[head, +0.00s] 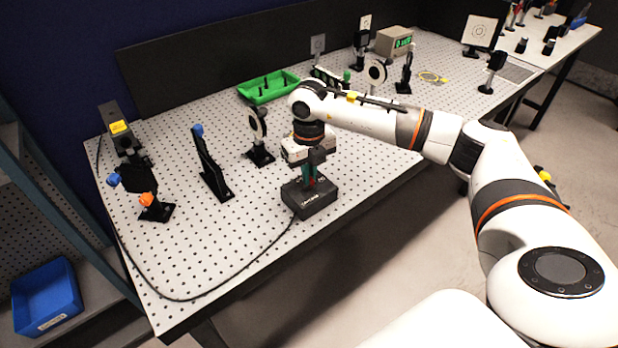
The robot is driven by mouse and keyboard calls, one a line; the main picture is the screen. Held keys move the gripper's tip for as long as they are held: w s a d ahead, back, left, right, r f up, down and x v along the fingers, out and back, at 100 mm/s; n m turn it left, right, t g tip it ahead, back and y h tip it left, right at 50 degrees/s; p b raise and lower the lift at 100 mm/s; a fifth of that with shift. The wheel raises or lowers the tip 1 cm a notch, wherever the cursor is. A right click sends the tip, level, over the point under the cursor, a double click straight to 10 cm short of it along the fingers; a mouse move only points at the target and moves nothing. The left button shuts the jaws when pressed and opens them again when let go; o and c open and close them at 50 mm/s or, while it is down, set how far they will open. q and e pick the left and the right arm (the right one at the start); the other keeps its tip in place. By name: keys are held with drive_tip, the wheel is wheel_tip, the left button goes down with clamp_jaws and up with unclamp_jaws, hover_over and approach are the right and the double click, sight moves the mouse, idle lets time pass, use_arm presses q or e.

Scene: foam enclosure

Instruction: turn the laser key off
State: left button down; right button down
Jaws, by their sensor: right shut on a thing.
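A black laser key box (310,199) with pale lettering on its front sits near the front edge of the perforated optical table. A cable runs from it. My right gripper (310,178) points down onto the top of the box and is shut on the key there. The key itself is mostly hidden between the fingers, so its turn angle cannot be told. A bit of red and green shows at the fingers. My left gripper is not in view.
Several optic mounts stand left of the box, one with an orange knob (147,199). A green tray (268,87) lies behind my right arm. The cable (190,298) loops along the front left. A blue bin (46,296) sits on a lower shelf at left.

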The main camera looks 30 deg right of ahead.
drive_tip(key=shift+n+b, duration=0.45)
drive_tip(key=shift+n, duration=0.45)
drive_tip(key=shift+r, duration=0.1)
drive_tip(key=c, duration=1.5)
unclamp_jaws()
drive_tip(key=shift+c, duration=0.2)
wheel_tip(320, 180, up, 12)
drive_tip(key=b, duration=0.2)
drive_tip(key=shift+b, duration=0.35)
drive_tip(key=shift+s, duration=0.1)
